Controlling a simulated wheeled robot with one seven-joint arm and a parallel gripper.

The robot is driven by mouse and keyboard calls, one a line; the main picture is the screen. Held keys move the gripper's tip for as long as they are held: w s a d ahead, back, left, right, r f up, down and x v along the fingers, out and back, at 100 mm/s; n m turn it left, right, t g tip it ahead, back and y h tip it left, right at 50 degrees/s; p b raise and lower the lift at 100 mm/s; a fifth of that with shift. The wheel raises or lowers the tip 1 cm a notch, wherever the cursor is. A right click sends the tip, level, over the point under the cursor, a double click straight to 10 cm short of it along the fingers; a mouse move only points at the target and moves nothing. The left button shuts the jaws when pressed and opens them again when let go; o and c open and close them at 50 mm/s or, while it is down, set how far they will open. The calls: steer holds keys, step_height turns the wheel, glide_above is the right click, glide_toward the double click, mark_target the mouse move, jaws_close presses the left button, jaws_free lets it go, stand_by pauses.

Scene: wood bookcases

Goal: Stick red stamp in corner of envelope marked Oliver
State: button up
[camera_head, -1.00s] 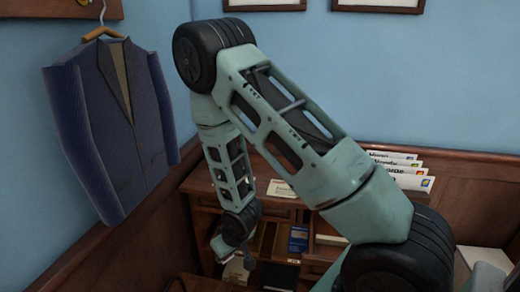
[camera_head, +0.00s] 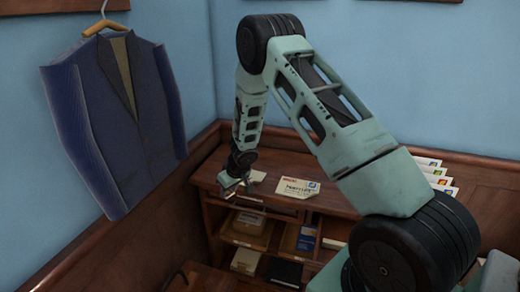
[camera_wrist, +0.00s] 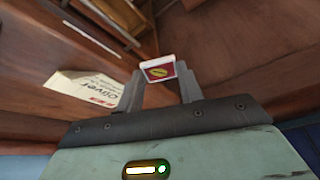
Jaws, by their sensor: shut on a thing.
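My gripper (camera_wrist: 160,84) is shut on a small red stamp (camera_wrist: 159,71) with a yellow mark and pale edges, held at the fingertips. The envelope marked Oliver (camera_wrist: 80,92) lies on wood to the left of the fingers in the wrist view, apart from the stamp. It is cream with red print, and the left finger hides part of it. In the head view, my gripper (camera_head: 233,184) is low over the left end of the desk top (camera_head: 345,204). The stamp is too small to make out there.
Another pale envelope with dark writing (camera_head: 297,187) and a small pale paper (camera_head: 257,176) lie on the desk top. Cubbyholes below hold boxes and a blue book (camera_head: 306,238). Several envelopes (camera_head: 437,180) stand upright at right. A blue jacket (camera_head: 115,120) hangs at left.

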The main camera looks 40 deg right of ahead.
steer(key=w+d+r+n+p, duration=0.2)
steer(key=w+d+r+p, duration=0.15)
steer(key=w+d, duration=0.4)
step_height(320, 180, up, 3)
steer(key=n+y+p, duration=0.2)
glide_above(256, 176)
steer(key=s, duration=0.1)
steer(key=shift+g, duration=0.4)
steer(key=f+b, duration=0.5)
steer(key=d+f+b, duration=0.1)
steer(key=f+b, duration=0.1)
steer(key=b, duration=0.1)
steer(key=shift+s+f, duration=0.2)
steer(key=shift+f, duration=1)
steer(key=o, duration=1.4)
step_height(256, 176, up, 7)
steer(key=p, duration=0.6)
steer(key=shift+p, duration=0.35)
